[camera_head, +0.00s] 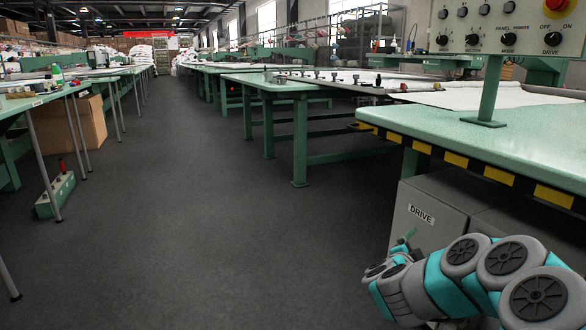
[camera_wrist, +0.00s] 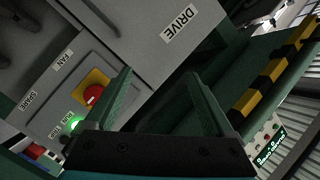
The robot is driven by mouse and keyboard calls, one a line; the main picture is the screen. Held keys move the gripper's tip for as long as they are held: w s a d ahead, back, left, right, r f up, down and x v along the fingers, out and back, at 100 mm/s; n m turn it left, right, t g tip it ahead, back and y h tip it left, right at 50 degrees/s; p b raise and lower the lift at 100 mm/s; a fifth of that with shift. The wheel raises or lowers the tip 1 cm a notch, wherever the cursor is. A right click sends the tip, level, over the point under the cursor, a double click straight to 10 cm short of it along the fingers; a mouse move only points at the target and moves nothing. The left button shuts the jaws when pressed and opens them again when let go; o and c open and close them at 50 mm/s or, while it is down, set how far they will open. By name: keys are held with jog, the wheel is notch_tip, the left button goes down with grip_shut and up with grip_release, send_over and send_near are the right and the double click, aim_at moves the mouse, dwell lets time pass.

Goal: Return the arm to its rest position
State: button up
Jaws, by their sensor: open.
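My arm (camera_head: 470,275) is folded low at the right of the head view, in front of a grey cabinet (camera_head: 435,200) labelled DRIVE. In the wrist view my gripper (camera_wrist: 160,76) has its two green fingers spread apart, with nothing between them. Past the fingers is the grey cabinet face (camera_wrist: 130,40), seen tilted. On it, left of the fingers, is a red rotary switch (camera_wrist: 92,95) on a yellow plate. A green lamp (camera_wrist: 73,125) below it is lit. The fingers appear apart from the switch. In the head view the gripper is mostly hidden behind the arm.
A green table (camera_head: 510,135) with a yellow-and-black edge overhangs the cabinet and carries a control panel (camera_head: 510,28). Green tables (camera_head: 270,85) line the aisle. A cardboard box (camera_head: 80,130) and a green box (camera_head: 55,195) stand at left. The dark floor (camera_head: 210,220) between is clear.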

jog(key=a+r+n+t+y+p, duration=0.1)
jog(key=a+r+n+y, duration=0.35)
jog(key=a, duration=0.45)
jog(key=a+r+n+t+y+p, duration=0.1)
jog(key=a+r+n+y, duration=0.2)
jog(key=a+y, duration=0.45)
jog(key=s+a+r+n+g+y+p, duration=0.1)
jog(key=s+a+n+g+y+p, duration=0.25)
jog(key=s+a+n, duration=0.6)
jog(key=s+d+g+h+p, duration=0.1)
jog(key=s+g, duration=0.3)
jog(key=s, duration=0.8)
jog(key=s+d+n+g+h+p, duration=0.1)
jog(key=s+g, duration=0.3)
jog(key=s, duration=0.9)
jog(key=s+d+g+h+p, duration=0.1)
jog(key=s+g, duration=0.3)
jog(key=s, duration=0.9)
jog(key=shift+s+d+f+g+h+p, duration=0.15)
jog(key=shift+s+d+g+h+p, duration=0.2)
jog(key=shift+d+h, duration=0.45)
jog(key=shift+w+d, duration=0.1)
